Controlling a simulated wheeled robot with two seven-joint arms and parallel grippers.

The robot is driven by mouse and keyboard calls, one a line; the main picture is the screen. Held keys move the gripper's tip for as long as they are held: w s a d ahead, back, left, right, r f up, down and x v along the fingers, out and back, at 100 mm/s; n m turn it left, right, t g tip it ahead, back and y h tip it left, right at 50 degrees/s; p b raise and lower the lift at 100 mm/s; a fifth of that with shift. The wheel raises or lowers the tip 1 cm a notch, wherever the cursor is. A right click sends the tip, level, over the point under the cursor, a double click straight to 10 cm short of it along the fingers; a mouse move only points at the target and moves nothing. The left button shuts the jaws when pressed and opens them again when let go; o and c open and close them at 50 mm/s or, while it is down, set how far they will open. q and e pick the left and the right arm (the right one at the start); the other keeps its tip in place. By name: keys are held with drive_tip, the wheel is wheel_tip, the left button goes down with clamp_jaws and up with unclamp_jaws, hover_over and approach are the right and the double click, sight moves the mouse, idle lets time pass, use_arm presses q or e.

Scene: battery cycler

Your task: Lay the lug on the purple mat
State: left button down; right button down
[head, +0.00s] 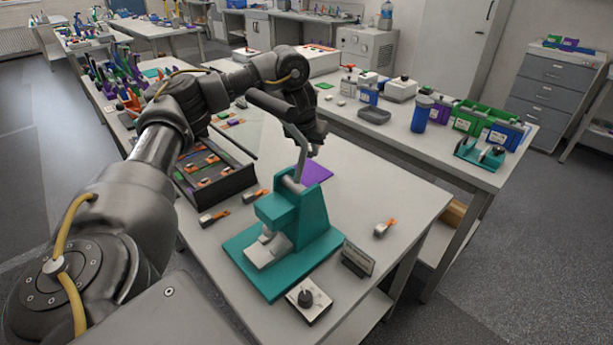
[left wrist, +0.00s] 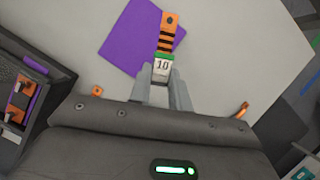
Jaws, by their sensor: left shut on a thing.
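The lug (left wrist: 165,44) has an orange and black striped end with a hole, a green band and a white part marked 10. My left gripper (left wrist: 160,88) is shut on its white end, and the lug points away from the fingers. In the left wrist view the lug overlaps the right part of the purple mat (left wrist: 122,42); I cannot tell its height above it. In the head view the mat (head: 316,173) lies behind the teal press, and my left gripper (head: 312,146) is above and behind the press lever, with the lug hidden. My right gripper is not in view.
The teal lever press (head: 300,225) stands in front of the mat. A black tray (head: 228,190) of parts is at left. Other orange-ended pieces lie on the table, one at right (head: 384,228). A small sign (head: 357,258) and a knob box (head: 309,300) stand in front.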

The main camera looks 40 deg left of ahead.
use_arm(q)
drive_tip(key=shift+s+a+f, duration=0.2)
drive_tip(key=shift+a+f, duration=0.2)
drive_tip(key=shift+a, duration=0.1)
drive_tip(key=shift+f, duration=0.3)
hover_over(308, 182)
drive_tip(key=s, duration=0.1)
drive_tip(key=f, duration=0.5)
drive_tip(key=shift+s+d, duration=0.15)
drive_tip(key=shift+d, duration=0.1)
drive_tip(key=shift+f, duration=2.2)
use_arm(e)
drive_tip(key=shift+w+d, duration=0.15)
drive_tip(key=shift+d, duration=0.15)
use_arm(q)
drive_tip(key=c, duration=1.3)
unclamp_jaws()
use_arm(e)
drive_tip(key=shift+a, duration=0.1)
use_arm(q)
drive_tip(key=shift+r, duration=0.1)
